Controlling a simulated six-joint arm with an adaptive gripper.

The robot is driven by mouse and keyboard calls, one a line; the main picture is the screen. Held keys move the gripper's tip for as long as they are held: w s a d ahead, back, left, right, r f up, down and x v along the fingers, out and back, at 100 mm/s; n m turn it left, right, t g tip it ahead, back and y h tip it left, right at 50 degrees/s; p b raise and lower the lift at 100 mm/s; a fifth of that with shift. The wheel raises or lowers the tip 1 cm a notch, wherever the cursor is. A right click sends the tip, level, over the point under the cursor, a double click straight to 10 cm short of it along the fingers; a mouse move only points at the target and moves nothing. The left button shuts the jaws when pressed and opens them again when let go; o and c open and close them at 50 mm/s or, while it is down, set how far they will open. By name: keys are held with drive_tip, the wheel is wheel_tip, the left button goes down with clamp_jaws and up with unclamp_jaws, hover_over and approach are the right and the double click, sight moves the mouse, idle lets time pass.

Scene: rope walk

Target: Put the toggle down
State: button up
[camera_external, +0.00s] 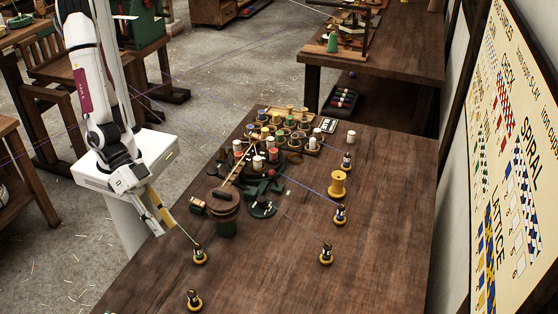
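My gripper (162,223) is at the left edge of the brown table, low and pointing down to the right. Its yellow and pale finger parts show, but the fingertips are too small to tell whether they are apart or closed on something. I cannot single out the toggle; it may be hidden at the fingertips. A dark green round stand with a brown top (225,203) is right of my gripper.
Similar bobbins stand at the front left (194,300), centre (326,255) and right (340,215), (347,161). Thin cords cross the table. The front right of the table (385,265) is clear.

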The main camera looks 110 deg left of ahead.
drive_tip(key=s+a+r+m+g+h, duration=0.15)
drive_tip(key=s+a+r, duration=0.25)
drive_tip(key=a+r, duration=0.6)
drive_tip(key=s+a+r+g+y, duration=0.1)
drive_tip(key=s+a+y, duration=0.1)
drive_tip(key=s+a, duration=0.4)
drive_tip(key=s+a+r+g+y, duration=0.1)
drive_tip(key=s+a+r+y, duration=0.1)
drive_tip(key=s+a, duration=0.4)
drive_tip(key=a, duration=0.4)
drive_tip(key=shift+a+m+y, duration=0.3)
drive_tip(key=shift+m+y, duration=0.05)
drive_tip(key=shift+o, duration=0.6)
